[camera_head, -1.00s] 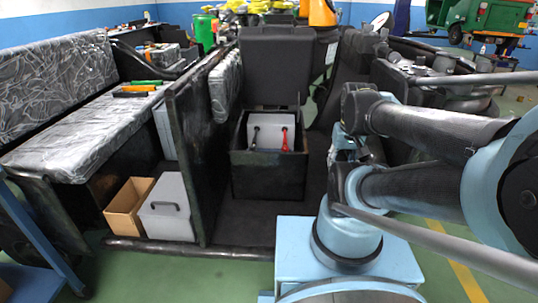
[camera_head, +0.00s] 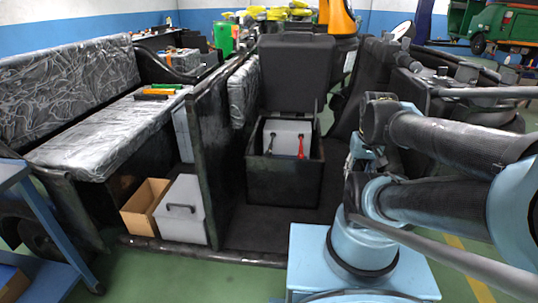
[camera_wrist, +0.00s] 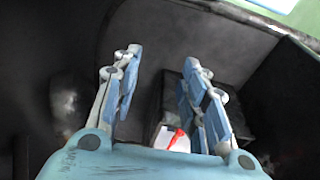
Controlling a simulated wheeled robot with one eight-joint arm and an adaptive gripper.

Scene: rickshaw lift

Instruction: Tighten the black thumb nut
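An open black box (camera_head: 285,184) stands in the vehicle, its lid raised behind it. A grey battery (camera_head: 287,133) sits inside, with a black lead (camera_head: 269,143) on its left and a red lead (camera_head: 301,146) on its right. The black thumb nut is too small to make out. My gripper (camera_wrist: 158,68) is open and empty in the wrist view, its two blue fingers spread wide. Beyond and below the fingers, the wrist view shows part of the battery (camera_wrist: 181,144) and the red lead (camera_wrist: 177,138). The gripper is apart from them.
A dark upright panel (camera_head: 216,155) stands left of the box. Left of it are a grey case (camera_head: 182,212), a cardboard box (camera_head: 146,206) and a plastic-covered bench (camera_head: 105,133) with tools (camera_head: 160,91). A blue cart (camera_head: 45,215) is at far left. Floor before the box is clear.

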